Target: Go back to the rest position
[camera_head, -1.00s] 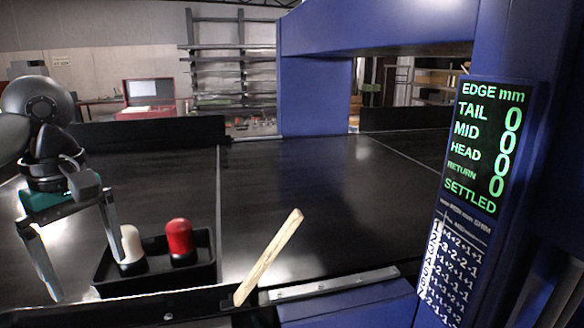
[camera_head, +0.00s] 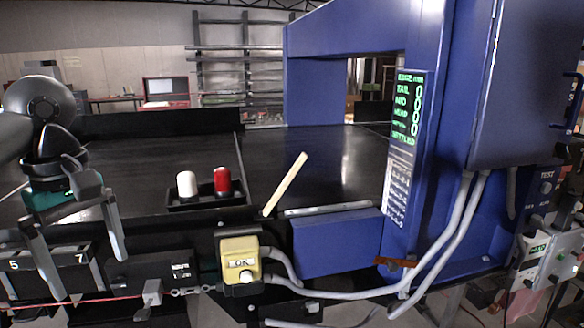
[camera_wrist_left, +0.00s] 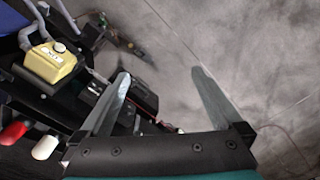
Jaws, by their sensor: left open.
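My left gripper (camera_head: 82,273) is at the left of the head view, in front of the conveyor's near edge. Its two fingers are spread apart with nothing between them. In the left wrist view its fingers (camera_wrist_left: 165,105) are also apart and empty, over the grey floor. My right gripper is in neither current view.
A black tray (camera_head: 205,204) on the conveyor holds a white piece (camera_head: 187,185) and a red piece (camera_head: 222,181). The blue frame (camera_head: 336,241) stands right.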

